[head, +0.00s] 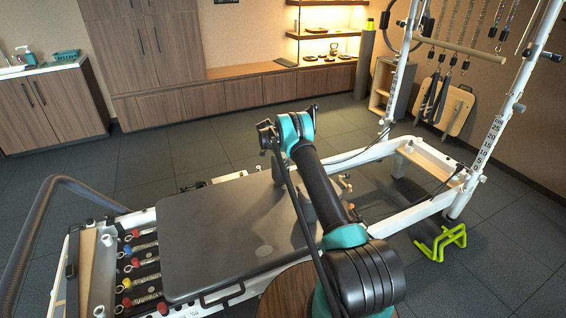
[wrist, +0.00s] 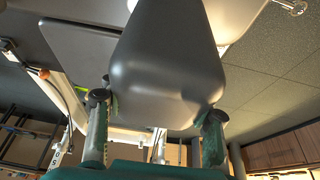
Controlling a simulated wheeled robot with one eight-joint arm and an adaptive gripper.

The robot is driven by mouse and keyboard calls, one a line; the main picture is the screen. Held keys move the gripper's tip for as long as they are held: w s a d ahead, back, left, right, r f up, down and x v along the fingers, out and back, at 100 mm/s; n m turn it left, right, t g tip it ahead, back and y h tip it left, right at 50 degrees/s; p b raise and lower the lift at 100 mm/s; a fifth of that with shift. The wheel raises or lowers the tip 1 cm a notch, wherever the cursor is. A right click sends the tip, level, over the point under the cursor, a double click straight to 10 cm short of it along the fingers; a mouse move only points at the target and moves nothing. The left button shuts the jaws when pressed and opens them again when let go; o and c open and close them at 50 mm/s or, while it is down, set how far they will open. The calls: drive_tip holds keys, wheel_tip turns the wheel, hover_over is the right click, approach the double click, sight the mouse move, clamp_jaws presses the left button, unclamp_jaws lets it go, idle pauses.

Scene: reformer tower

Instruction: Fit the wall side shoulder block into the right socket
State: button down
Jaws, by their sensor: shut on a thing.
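In the wrist view a smooth dark-grey padded shoulder block (wrist: 165,60) fills the middle. My gripper (wrist: 156,106) is shut on its narrower end, one finger on each side. In the head view the reformer's flat grey carriage (head: 235,235) lies on the white frame, and my arm reaches over its right part. The arm hides my gripper there. A dark rounded piece shows partly beside the arm at the carriage's right end; I cannot tell whether it is the held block. I cannot make out the right socket in either view.
The white frame (head: 410,215) runs on to the tower uprights (head: 492,130) at the right. Coloured springs (head: 128,270) sit at the left end. A yellow-green stand (head: 440,241) is on the floor at the right. Wooden cabinets (head: 235,95) line the back wall, with open floor before them.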

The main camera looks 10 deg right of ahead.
drive_tip(key=shift+f, duration=0.3)
drive_tip(key=c, duration=0.5)
unclamp_jaws()
drive_tip(key=shift+c, duration=0.2)
drive_tip(key=v, duration=1.1)
drive_tip(key=shift+a+r, duration=0.1)
drive_tip(key=shift+r, duration=0.05)
drive_tip(key=shift+s+r, duration=0.2)
drive_tip(key=shift+r, duration=0.35)
drive_tip(key=s+d+r+n+t+y, duration=0.1)
drive_tip(key=s+d+r+n, duration=0.25)
drive_tip(key=s+r, duration=0.7)
drive_tip(key=s+d+r+n+y, duration=0.1)
drive_tip(key=s+d+r+n, duration=0.25)
drive_tip(key=s+r, duration=0.7)
drive_tip(key=s+d+f+n+t+y, duration=0.1)
drive_tip(key=s+f+n, duration=0.2)
drive_tip(key=s, duration=1.6)
drive_tip(key=s+f+n+y, duration=0.1)
drive_tip(key=s+f+n, duration=0.3)
drive_tip(key=s, duration=1.5)
drive_tip(key=shift+d+t, duration=0.35)
drive_tip(key=shift+t, duration=0.05)
